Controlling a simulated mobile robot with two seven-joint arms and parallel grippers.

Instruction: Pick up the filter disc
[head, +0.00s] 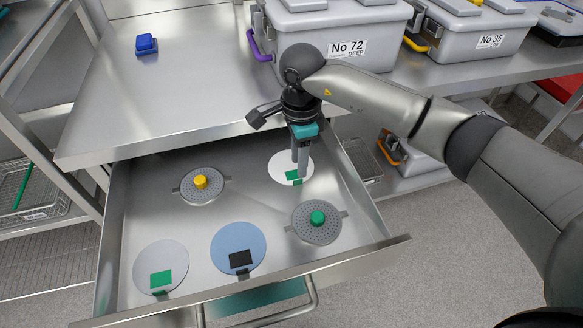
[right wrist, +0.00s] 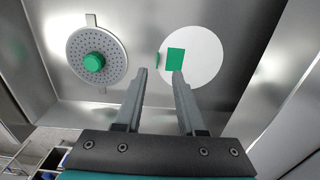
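An open drawer (head: 186,222) holds flat discs. A white disc with a green square (head: 282,168) lies at its back right; it also shows in the right wrist view (right wrist: 207,58). A grey disc with a green square (head: 147,257) is front left, a blue disc with a black square (head: 224,241) front middle. The task's words do not show which is meant. My right gripper (head: 299,173) points down over the white disc's green tab. In the right wrist view the gripper (right wrist: 159,73) is open and empty, its right fingertip overlapping the square. My left gripper is out of view.
A perforated plate with a green knob (head: 316,231) lies right of the blue disc; one with a yellow knob (head: 204,194) lies back left. The steel worktop (head: 160,105) above the drawer is mostly clear, with a blue block (head: 146,45) and grey boxes (head: 345,36).

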